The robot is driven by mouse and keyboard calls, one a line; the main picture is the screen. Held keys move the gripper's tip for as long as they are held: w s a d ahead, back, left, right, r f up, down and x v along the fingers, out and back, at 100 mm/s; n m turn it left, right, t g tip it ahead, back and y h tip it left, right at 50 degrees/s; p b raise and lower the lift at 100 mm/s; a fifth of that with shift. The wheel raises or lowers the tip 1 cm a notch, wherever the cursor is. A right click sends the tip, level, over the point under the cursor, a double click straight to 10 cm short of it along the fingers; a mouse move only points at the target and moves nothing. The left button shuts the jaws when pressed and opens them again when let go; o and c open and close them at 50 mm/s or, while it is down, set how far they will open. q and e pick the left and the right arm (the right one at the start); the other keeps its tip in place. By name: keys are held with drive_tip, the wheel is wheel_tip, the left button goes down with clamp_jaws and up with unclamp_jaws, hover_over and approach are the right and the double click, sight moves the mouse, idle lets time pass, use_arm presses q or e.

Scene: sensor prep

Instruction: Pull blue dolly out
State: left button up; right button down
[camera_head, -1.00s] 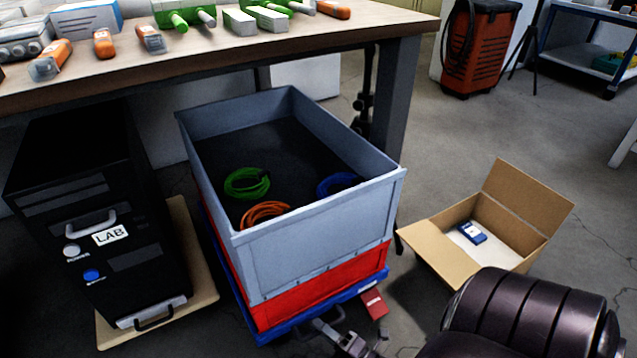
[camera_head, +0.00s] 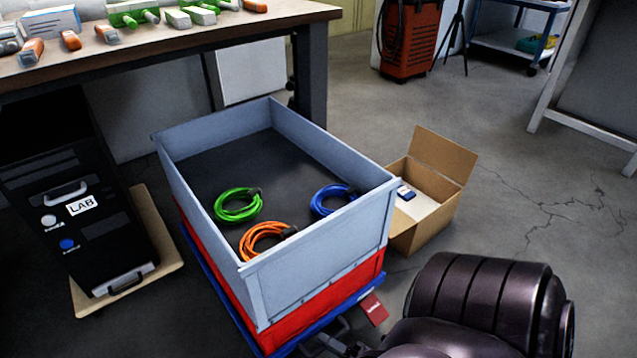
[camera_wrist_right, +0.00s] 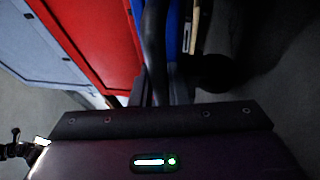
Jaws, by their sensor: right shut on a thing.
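The blue dolly (camera_head: 348,303) sits low on the floor under a red crate (camera_head: 318,297), with a grey-blue open bin (camera_head: 325,245) stacked on top. In the head view my right gripper (camera_head: 335,344) is at the dolly's front edge, partly cut off by the frame. It is shut on the dark handle bar of the dolly. In the right wrist view the handle (camera_wrist_right: 154,50) runs up from my right gripper (camera_wrist_right: 168,88), beside the red crate and a blue strip of the dolly. My left gripper is not in view.
Green (camera_head: 238,205), orange (camera_head: 262,242) and blue (camera_head: 334,200) cable coils lie in the bin. A cardboard box (camera_head: 428,225) stands close at the bin's right. A black LAB cabinet (camera_head: 80,215) stands left on a wooden board. The workbench (camera_head: 200,30) is behind. Open floor lies right.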

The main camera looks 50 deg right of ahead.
drive_tip(key=shift+s+a, duration=0.25)
drive_tip(key=shift+s, duration=0.8)
drive_tip(key=c, duration=1.4)
unclamp_jaws()
drive_tip(key=v, duration=0.7)
drive_tip(key=shift+s, duration=0.4)
drive_tip(key=shift+d, duration=0.1)
